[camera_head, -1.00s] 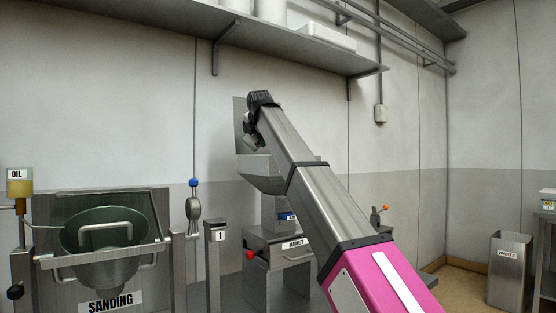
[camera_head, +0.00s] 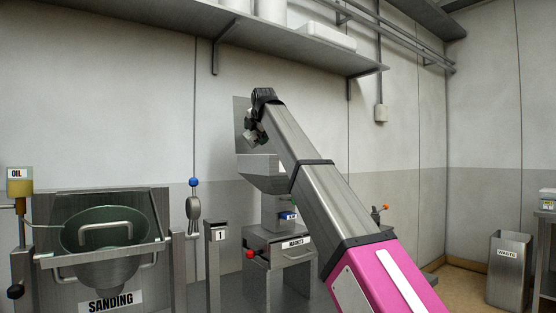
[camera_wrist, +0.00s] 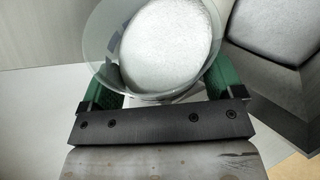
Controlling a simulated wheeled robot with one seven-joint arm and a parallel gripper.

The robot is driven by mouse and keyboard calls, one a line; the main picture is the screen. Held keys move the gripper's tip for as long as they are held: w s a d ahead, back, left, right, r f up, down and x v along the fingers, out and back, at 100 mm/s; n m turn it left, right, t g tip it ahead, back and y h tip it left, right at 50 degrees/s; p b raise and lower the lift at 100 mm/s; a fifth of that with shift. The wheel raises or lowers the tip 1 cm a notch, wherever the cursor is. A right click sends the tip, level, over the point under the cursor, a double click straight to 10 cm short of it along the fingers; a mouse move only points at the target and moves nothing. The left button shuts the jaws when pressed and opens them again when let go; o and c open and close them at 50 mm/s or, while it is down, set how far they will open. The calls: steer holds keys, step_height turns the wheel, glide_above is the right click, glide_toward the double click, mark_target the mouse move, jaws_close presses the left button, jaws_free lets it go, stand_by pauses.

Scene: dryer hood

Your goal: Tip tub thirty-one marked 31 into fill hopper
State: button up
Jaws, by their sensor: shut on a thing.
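My gripper (camera_wrist: 165,84) has green-lined fingers, shut on both sides of a clear round tub (camera_wrist: 96,42). White powder or fine grain fills much of the tub, seen through its open top. A dark mark shows on its wall, but I cannot read a number. A grey metal hopper (camera_wrist: 285,72) lies right beside the tub in the wrist view. In the head view the hopper (camera_head: 262,172) stands on the machine in the middle, and my wrist is above it. The tub is mostly hidden there behind my arm.
A box labelled MAGNET (camera_head: 295,243) sits below the hopper. Left are a post marked 1 (camera_head: 217,245), a blue-knobbed lever (camera_head: 194,205), the SANDING basin (camera_head: 105,262) and an oil bottle (camera_head: 20,185). A shelf (camera_head: 290,45) hangs overhead. A WASTE bin (camera_head: 508,270) stands right.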

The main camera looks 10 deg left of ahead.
steer(key=shift+w+d+f+m+g+y+p, duration=0.1)
steer(key=shift+d+f+m+g+y+p, duration=0.15)
steer(key=shift+m+y, duration=0.25)
steer(key=shift+w+d+f+m+g+y+p, duration=0.15)
steer(key=shift+f+m+y+p, duration=0.1)
steer(key=shift+m+y+p, duration=0.25)
stand_by(1.8)
steer(key=shift+w+d+f+m+y, duration=0.15)
steer(key=shift+d+m+y, duration=0.05)
steer(key=shift+d+y, duration=0.2)
steer(key=shift+w+d+f+m+y, duration=0.15)
steer(key=shift+d+m+y, duration=0.05)
steer(key=shift+d+y, duration=0.15)
stand_by(0.6)
steer(key=shift+w+d+r+m+g+y, duration=0.25)
steer(key=shift+d+r+m+y, duration=0.25)
steer(key=shift+m+y, duration=0.25)
steer(key=shift+w+d+r+m+g+y, duration=0.15)
steer(key=shift+w+d+r+m+y, duration=0.15)
steer(key=shift+d+m+y, duration=0.35)
stand_by(2.5)
